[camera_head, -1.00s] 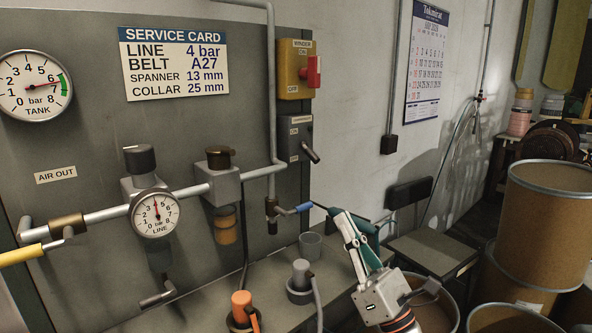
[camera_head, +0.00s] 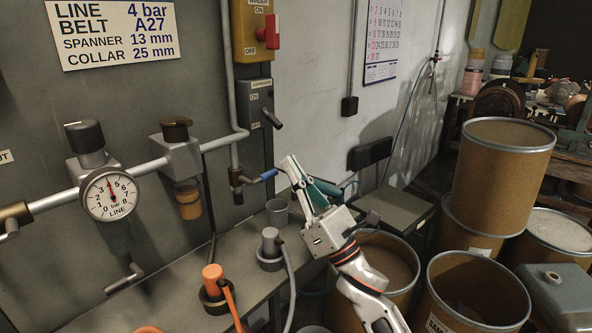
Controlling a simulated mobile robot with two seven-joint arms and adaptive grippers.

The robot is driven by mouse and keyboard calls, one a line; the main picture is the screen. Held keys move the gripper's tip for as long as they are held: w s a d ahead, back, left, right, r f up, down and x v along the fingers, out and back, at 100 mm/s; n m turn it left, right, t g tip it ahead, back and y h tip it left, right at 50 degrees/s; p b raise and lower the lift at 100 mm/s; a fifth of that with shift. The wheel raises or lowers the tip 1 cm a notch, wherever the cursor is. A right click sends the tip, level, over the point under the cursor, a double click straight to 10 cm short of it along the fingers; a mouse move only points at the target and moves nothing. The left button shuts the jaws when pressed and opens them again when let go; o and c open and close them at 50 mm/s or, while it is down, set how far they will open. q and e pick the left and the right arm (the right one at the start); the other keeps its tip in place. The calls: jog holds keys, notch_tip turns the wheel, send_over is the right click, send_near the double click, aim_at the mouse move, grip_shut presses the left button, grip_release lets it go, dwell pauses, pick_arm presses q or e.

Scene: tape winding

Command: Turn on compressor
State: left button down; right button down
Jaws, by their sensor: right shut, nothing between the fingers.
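The compressor switch (camera_head: 258,105) is a dark grey box with ON and OFF labels, on the panel below the yellow winder switch. Its dark lever (camera_head: 271,119) sticks out to the right and slopes down; I cannot tell for sure which setting it is at. My right gripper (camera_head: 291,163) is shut and empty. Its fingertips point up and left, below and right of the lever and apart from it, close to the blue-handled valve (camera_head: 268,174). I cannot tell if they touch that valve. My left gripper is out of view.
The yellow winder switch (camera_head: 252,32) with a red handle sits just above. A vertical pipe (camera_head: 231,80) runs left of both switches. A cup (camera_head: 277,211) and capped fittings (camera_head: 270,248) stand on the bench below. Brown drums (camera_head: 500,175) crowd the right.

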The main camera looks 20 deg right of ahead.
aim_at(272, 120)
jog(key=p+x, duration=0.1)
jog(key=x, duration=0.5)
jog(key=shift+w+a+r, duration=0.15)
jog(key=shift+w, duration=0.1)
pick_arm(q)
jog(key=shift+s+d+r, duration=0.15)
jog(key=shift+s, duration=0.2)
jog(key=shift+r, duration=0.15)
